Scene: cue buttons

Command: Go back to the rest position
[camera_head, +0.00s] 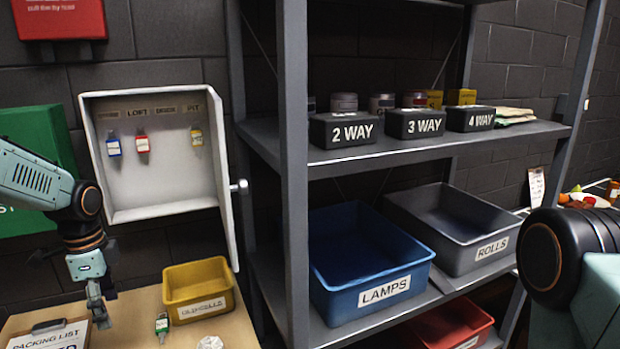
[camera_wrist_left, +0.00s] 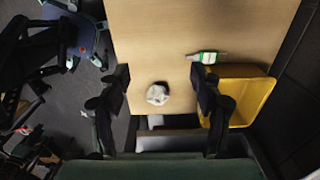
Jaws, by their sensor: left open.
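My left gripper (camera_head: 100,308) hangs pointing down over the wooden table at the lower left of the head view. In the left wrist view its two fingers (camera_wrist_left: 160,112) stand wide apart with nothing held. A white crumpled item (camera_wrist_left: 157,94) lies on the table below, seen between the fingers; it also shows at the bottom of the head view (camera_head: 210,342). A green-and-white tag (camera_head: 162,326) lies on the table right of the gripper, and in the wrist view (camera_wrist_left: 205,57). My right gripper is out of view; only part of my right arm shows.
An open white key cabinet (camera_head: 160,185) with several tags hangs behind. A metal shelf post (camera_head: 294,160) and shelves with blue (camera_head: 370,300), grey and red bins stand to the right.

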